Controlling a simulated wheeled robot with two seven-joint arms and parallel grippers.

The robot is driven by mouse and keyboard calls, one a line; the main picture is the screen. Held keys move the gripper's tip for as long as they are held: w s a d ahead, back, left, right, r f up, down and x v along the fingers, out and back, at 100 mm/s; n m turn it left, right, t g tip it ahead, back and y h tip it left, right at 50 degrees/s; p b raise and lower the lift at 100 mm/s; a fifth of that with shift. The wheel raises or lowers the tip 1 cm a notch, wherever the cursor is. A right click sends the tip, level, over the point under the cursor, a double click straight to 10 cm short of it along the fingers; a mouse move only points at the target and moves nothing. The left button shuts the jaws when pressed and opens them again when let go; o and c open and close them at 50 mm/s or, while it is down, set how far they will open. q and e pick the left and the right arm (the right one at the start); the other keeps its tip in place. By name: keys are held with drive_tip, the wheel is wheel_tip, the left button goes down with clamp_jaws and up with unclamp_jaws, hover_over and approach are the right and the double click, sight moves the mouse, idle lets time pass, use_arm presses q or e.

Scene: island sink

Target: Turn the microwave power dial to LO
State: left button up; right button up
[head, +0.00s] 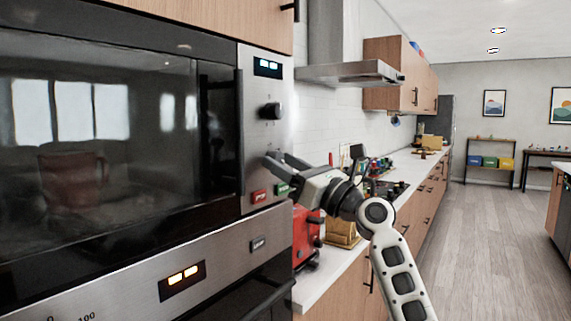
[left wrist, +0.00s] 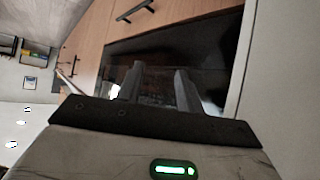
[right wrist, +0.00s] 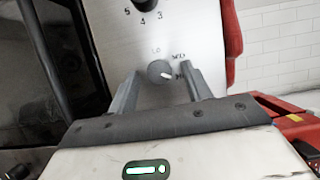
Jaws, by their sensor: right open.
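The microwave (head: 120,130) fills the left of the head view, with a steel control panel (head: 256,140) on its right side. The power dial (right wrist: 159,71) is a grey round knob in the right wrist view, with LO above it and MED to its upper right. Its white mark points right and slightly down, toward a partly hidden label. My right gripper (right wrist: 161,82) is open, its fingers on either side of the dial; contact cannot be told. In the head view the right gripper (head: 277,160) hides this dial. My left gripper (left wrist: 158,82) is open and empty.
A black upper dial (head: 270,111) sits above on the panel, and a red button (head: 258,196) and green button (head: 282,189) below. A red appliance (head: 305,235) stands on the counter to the right. The floor (head: 490,230) at right is clear.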

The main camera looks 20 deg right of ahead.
drive_tip(key=shift+c, duration=0.2)
drive_tip(key=c, duration=0.9)
